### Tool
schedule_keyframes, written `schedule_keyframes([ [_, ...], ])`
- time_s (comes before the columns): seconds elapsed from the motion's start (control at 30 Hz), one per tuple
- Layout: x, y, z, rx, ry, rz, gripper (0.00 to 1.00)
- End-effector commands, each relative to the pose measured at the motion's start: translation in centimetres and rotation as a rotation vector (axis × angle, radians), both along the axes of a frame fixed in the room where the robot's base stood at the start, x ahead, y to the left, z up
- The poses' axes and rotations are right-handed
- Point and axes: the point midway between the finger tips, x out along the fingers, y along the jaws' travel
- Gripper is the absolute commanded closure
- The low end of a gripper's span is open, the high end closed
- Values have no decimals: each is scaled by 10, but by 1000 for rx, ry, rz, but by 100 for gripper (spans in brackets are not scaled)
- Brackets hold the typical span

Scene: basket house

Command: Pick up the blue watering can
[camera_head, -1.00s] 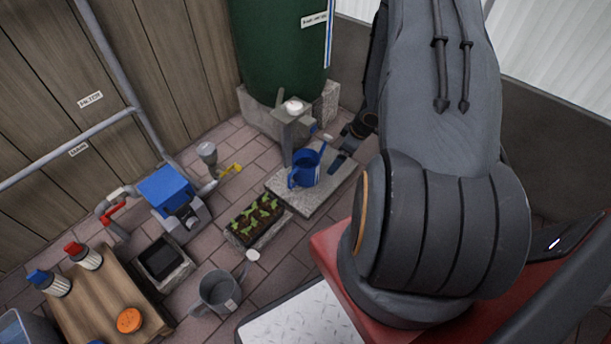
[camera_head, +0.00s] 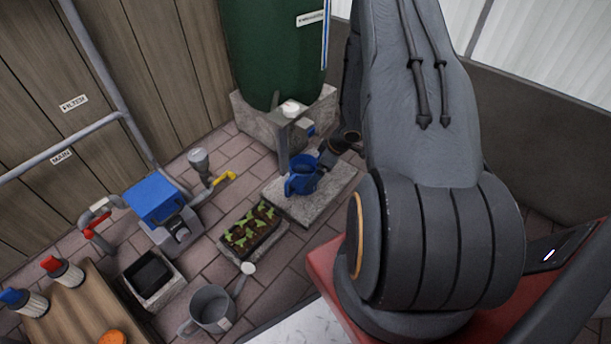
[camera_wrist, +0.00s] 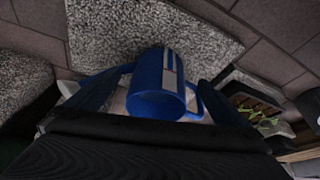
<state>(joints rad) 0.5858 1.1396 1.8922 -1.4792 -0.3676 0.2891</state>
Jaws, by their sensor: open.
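The blue watering can (camera_head: 301,178) stands upright on a grey stone slab (camera_head: 318,205) in front of the green tank. In the wrist view the blue can (camera_wrist: 158,92) sits close in front of my gripper (camera_wrist: 150,95), between its two spread fingers. In the head view my gripper (camera_head: 325,158) is at the can's upper right side, partly hidden by the can and my arm. My gripper is open. Whether either finger touches the can cannot be told.
The green tank (camera_head: 272,50) stands on concrete blocks behind the slab, with a grey post (camera_head: 283,150) close by the can. A seedling planter (camera_head: 248,234), a grey watering can (camera_head: 211,308) and a blue-topped pump (camera_head: 154,199) lie to the left. Paving shows between them.

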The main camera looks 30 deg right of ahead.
Motion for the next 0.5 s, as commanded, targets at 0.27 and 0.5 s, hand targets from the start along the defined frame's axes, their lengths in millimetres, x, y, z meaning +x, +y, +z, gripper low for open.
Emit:
schedule_keyframes([
  [0.27, 30, 22, -2, -1, -2, 6, 0],
  [0.5, 40, 29, -28, 0, -1, 1, 0],
])
